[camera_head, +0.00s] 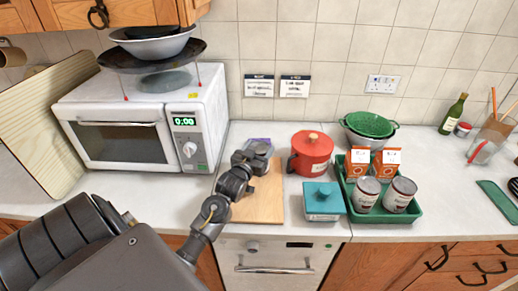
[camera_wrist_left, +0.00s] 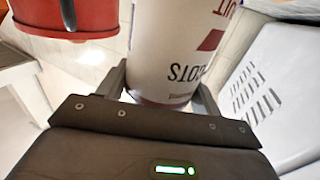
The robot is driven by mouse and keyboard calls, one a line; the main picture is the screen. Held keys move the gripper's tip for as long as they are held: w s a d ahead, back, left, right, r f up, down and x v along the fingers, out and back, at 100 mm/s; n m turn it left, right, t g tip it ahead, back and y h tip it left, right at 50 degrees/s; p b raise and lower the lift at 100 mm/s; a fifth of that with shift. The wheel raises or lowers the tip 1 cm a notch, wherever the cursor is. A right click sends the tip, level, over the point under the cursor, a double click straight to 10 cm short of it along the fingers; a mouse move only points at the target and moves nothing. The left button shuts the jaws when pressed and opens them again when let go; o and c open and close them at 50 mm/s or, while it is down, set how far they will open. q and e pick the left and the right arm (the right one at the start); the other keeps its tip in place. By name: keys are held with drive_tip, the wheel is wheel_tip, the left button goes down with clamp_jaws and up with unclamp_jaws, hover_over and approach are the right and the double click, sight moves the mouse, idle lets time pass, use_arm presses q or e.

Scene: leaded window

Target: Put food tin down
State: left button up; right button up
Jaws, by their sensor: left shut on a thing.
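My left gripper (camera_head: 256,156) is over the back part of the wooden board (camera_head: 262,203), between the microwave and the red pot. It is shut on a food tin (camera_wrist_left: 172,50), which is white with dark lettering and a red mark. In the left wrist view the tin is between the two fingers (camera_wrist_left: 162,88), with its lettering upside down. In the head view my gripper hides most of the tin, so I cannot tell whether it touches the board. Two similar tins (camera_head: 365,194) (camera_head: 399,195) stand in the green tray (camera_head: 385,216). My right gripper is out of view.
The red pot (camera_head: 312,152) stands close to the right of my gripper, and the white microwave (camera_head: 146,122) to the left. A teal lidded box (camera_head: 323,200) is right of the board. Orange cartons (camera_head: 386,163) stand in the tray. The board's front part is clear.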

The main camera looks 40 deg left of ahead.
use_arm(q)
drive_tip(key=o, duration=1.4)
drive_tip(key=shift+f, duration=0.1)
drive_tip(key=shift+s, duration=0.15)
drive_tip(key=b+v, duration=0.2)
drive_tip(key=v, duration=0.9)
drive_tip(key=shift+s+d+b, duration=0.15)
drive_tip(key=shift+s+b, duration=0.25)
